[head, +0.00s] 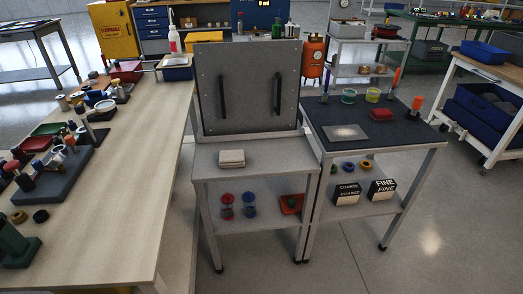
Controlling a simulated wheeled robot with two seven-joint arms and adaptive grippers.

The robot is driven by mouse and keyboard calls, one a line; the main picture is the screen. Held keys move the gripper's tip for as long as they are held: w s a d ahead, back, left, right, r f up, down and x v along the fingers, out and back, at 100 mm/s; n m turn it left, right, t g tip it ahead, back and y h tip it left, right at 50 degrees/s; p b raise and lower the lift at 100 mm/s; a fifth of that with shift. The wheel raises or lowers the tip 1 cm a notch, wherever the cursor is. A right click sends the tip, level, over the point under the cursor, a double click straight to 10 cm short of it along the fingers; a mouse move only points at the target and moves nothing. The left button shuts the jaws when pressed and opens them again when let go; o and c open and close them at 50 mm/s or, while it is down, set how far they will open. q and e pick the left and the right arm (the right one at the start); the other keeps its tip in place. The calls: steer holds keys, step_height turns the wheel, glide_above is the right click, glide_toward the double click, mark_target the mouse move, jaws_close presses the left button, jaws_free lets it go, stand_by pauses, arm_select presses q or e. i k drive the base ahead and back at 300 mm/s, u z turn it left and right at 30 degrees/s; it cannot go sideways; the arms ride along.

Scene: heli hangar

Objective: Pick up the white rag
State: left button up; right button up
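A folded off-white cloth, which looks like the white rag (231,158), lies flat on the light grey top of a small metal stand (270,152) in the middle of the head view. Nothing covers it. A grey upright panel (248,88) with two dark handles stands just behind it. Neither of my grippers shows in the head view.
A long wooden bench (130,170) with many small parts stands at the left. A dark-topped table (395,138) adjoins the stand at the right, with a metal plate (346,133) and jars. The lower shelf holds boxes (382,190). The floor (420,265) at the front right is clear.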

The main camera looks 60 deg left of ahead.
mark_target(234, 159)
steer(key=i, duration=0.5)
steer(key=u, duration=2.65)
